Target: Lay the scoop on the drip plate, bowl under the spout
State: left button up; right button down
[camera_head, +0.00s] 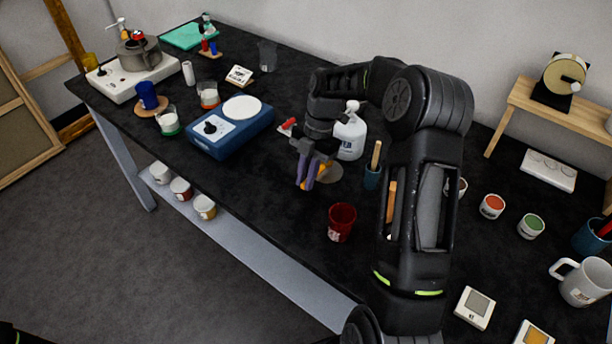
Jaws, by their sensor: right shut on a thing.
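My right gripper (307,184) reaches down over the middle of the dark table, its fingers pointing down. It is shut on a small orange piece that I take to be the scoop (304,187); the fingers hide most of it, so I cannot tell its bowl or its tilt. A flat, tan round plate (329,174), likely the drip plate, lies just right of the fingertips, partly covered by the gripper. A white pump bottle (350,135) stands upright behind it; I cannot make out where its spout points.
A blue scale (229,131) stands left of the gripper. A dark red cup (341,221) stands in front, and a teal cup with a wooden handle (372,177) to the right. A small red-tipped item (288,125) lies behind. The table's front left is clear.

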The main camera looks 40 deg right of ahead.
jog(key=shift+f+b, duration=0.5)
jog(key=shift+f, duration=0.1)
jog(key=c, duration=1.4)
grip_release()
jog(key=shift+c, duration=0.2)
jog(key=shift+r+p, duration=0.4)
jog(key=shift+r, duration=0.05)
jog(key=shift+r+p, duration=0.5)
jog(key=b+v, duration=0.1)
jog(key=v, duration=0.3)
jog(key=shift+w+d+r+b, duration=0.1)
jog(key=shift+d+b, duration=0.15)
jog(key=shift+b, duration=0.15)
jog(key=p+v, duration=0.5)
jog(key=v, duration=0.2)
jog(key=shift+p, duration=0.3)
